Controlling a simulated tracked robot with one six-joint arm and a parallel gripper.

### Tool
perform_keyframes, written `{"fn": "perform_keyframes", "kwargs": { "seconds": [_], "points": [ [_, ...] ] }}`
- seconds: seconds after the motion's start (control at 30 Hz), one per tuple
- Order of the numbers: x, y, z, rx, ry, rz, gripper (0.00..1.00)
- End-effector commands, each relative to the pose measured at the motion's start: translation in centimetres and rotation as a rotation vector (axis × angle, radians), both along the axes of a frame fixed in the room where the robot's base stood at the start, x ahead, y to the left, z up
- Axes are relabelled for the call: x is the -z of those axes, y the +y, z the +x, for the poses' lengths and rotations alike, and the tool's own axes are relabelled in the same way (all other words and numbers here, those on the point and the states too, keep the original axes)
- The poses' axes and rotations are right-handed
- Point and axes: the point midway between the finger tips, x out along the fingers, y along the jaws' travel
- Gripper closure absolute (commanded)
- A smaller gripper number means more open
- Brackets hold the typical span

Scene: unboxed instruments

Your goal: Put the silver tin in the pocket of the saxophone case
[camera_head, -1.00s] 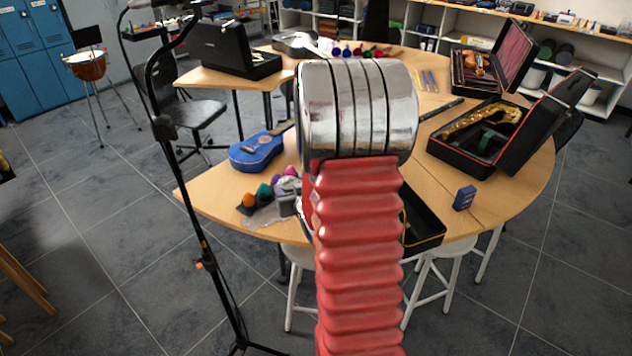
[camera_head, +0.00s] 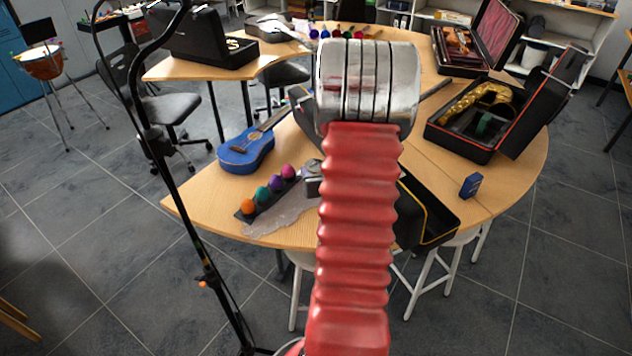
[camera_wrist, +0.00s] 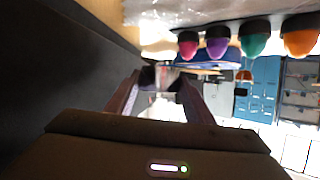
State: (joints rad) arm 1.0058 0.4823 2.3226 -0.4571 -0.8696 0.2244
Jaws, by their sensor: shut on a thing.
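The saxophone case (camera_head: 462,146) lies open on the right of the table, with a golden saxophone (camera_head: 490,100) and a green item (camera_head: 484,124) inside. I cannot make out which part is its pocket. In the wrist view my gripper (camera_wrist: 161,78) is shut on a small pale grey thing, the silver tin (camera_wrist: 162,74), blurred between the fingertips. In the head view my red arm and its silver joint hide most of the gripper. A small grey shape shows left of the arm, beside the coloured eggs; I cannot tell whether it is tin or gripper.
Coloured eggs (camera_head: 269,190) and clear wrap (camera_head: 285,222) lie at the table's front left, near a blue ukulele (camera_head: 250,148). A black case with yellow trim (camera_head: 428,222) and a small blue box (camera_head: 470,185) are at the front right. A microphone stand (camera_head: 183,200) rises at left.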

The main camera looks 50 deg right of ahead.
Motion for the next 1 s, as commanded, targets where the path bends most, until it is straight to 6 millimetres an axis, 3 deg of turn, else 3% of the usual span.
{"fn": "perform_keyframes", "kwargs": {
  "seconds": [0.53, 1.0],
  "points": [
    [0.4, 0.2, 0.3, -0.010, 0.000, 0.001, 0.75],
    [5.5, 0.3, 0.4, -0.011, 0.000, 0.002, 0.75]
  ]
}}
